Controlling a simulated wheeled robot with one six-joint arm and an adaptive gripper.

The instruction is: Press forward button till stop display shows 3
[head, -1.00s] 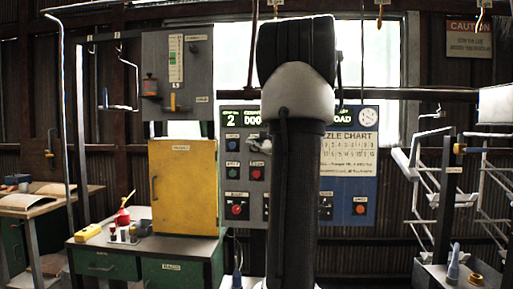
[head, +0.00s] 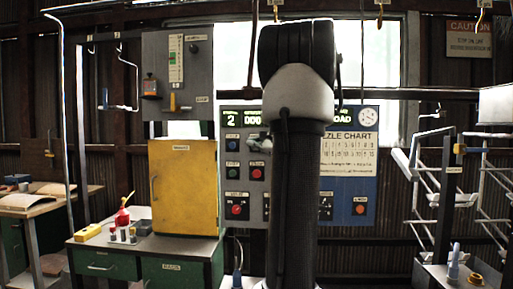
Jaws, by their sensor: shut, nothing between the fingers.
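The control panel (head: 365,190) is a blue-grey board on the back wall, partly hidden behind my arm. Its small stop display (head: 230,119) at the upper left reads 2. Beside it, another display (head: 253,118) is partly cut off by my arm. Small buttons sit in rows below, among them a green button (head: 233,173) and a red button (head: 257,173); their labels are too small to read.
A yellow cabinet (head: 183,188) and a red oil can (head: 123,216) stand on the green bench at left. A larger red button (head: 236,210) is low on the panel. A hanger rack (head: 440,190) stands at right. Hooks (head: 380,12) hang overhead.

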